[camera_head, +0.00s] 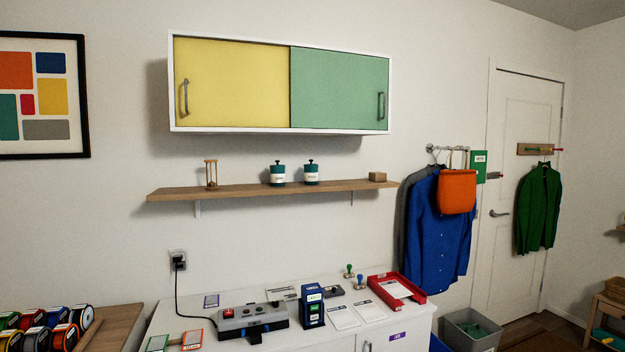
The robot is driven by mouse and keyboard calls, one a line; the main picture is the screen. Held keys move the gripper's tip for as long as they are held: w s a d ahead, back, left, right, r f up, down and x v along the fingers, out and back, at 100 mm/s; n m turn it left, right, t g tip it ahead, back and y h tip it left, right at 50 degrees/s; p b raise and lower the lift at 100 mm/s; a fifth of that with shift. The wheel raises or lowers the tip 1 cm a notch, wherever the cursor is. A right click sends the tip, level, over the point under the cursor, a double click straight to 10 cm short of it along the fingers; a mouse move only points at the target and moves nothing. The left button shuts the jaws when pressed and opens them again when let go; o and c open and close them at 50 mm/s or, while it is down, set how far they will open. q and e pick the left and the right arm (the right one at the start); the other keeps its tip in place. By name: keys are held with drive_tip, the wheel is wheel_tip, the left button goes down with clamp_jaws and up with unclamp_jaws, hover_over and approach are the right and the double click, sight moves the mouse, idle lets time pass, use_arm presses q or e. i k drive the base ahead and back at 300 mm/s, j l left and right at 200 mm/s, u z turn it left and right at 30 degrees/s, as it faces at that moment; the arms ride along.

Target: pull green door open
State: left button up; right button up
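The green door (337,90) is the right panel of a white wall cabinet (280,134) in the head view. A vertical metal handle (381,106) sits near its right edge. The yellow door (232,83) fills the left half of the cabinet, with its own handle (184,97) near the left edge. Both panels look closed, and no gap shows between them. Neither of my grippers is in the head view.
A wooden shelf (240,191) below the cabinet holds an hourglass (211,174), two jars (278,174) and a wooden block (377,177). A white counter (400,325) with devices stands lower. Clothes (440,230) hang at the right. The space before the cabinet is clear.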

sight(329, 90)
drive_tip(key=i+l+u, duration=0.5)
drive_tip(key=i+l, duration=0.55)
drive_tip(key=l, duration=0.15)
